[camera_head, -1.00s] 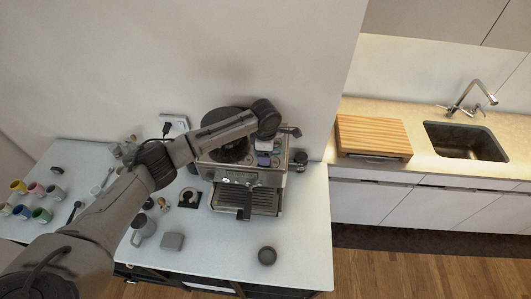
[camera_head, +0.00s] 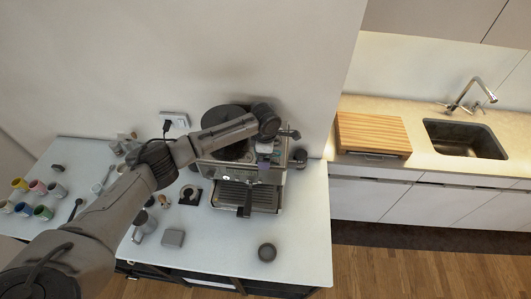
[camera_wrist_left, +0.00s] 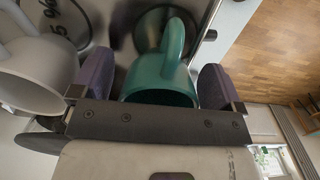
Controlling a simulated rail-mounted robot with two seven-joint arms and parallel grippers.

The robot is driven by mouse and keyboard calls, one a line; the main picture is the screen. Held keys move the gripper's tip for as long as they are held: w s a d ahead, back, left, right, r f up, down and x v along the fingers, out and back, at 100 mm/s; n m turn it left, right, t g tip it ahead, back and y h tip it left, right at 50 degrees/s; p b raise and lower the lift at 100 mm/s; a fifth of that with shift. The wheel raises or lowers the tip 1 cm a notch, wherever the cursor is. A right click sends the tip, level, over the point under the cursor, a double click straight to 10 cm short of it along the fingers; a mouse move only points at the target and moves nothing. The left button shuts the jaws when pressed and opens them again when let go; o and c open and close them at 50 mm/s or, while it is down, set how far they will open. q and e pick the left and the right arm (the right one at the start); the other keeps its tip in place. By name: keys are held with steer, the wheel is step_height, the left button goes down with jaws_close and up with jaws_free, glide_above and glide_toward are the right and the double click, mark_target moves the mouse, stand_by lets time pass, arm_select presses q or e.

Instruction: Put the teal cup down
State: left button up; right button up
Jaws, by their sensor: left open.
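The teal cup (camera_wrist_left: 160,79) shows in the left wrist view, between the two purple fingers of my left gripper (camera_wrist_left: 155,82). The fingers are apart, with a visible gap on the cup's left side; the right finger is close to the cup. The cup's handle points away from the gripper's base, and dark metal lies behind it. In the head view my left gripper (camera_head: 265,162) is at the top right of the coffee machine (camera_head: 246,194). There I cannot make out the teal cup clearly. My right gripper is not in view.
White cups (camera_wrist_left: 30,75) are close on the left in the wrist view. Several coloured mugs (camera_head: 42,213) stand at the counter's left. A jug (camera_head: 143,226), a grey block (camera_head: 173,238) and a dark round container (camera_head: 267,252) stand in front. The counter's front right (camera_head: 308,250) is clear.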

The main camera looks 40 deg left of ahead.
arm_select(q)
step_height(320, 180, up, 12)
steer(key=b, duration=0.3)
steer(key=shift+r+b, duration=0.2)
steer(key=shift+b, duration=0.1)
stand_by(0.5)
